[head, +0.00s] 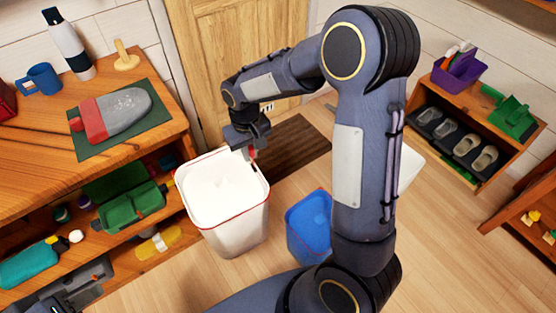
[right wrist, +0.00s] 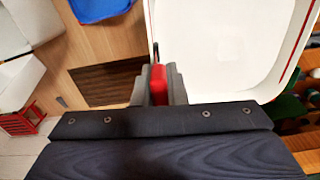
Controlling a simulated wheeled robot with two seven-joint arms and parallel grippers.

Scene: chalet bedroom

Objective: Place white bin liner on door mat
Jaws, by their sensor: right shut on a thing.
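The white bin liner (head: 235,228) is an open white tub with a red rim, roughly upright beside the wooden bench. My right gripper (head: 250,152) is at its far right rim, shut on a red part there. In the right wrist view the red part shows between the fingers (right wrist: 159,84), next to the liner's white inside (right wrist: 215,45). I cannot tell whether the liner touches the floor. The brown door mat (head: 292,145) lies by the door, just behind and right of the liner; it also shows in the right wrist view (right wrist: 105,82). A dark piece at the bottom left edge seems to be my left gripper (head: 58,304); its fingers are unclear.
A blue bin (head: 308,225) stands right of the liner, partly behind my right arm. A white object (head: 411,165) shows behind that arm. The bench (head: 150,150) with loaded shelves is close on the left. A shoe rack (head: 455,140) stands at the right.

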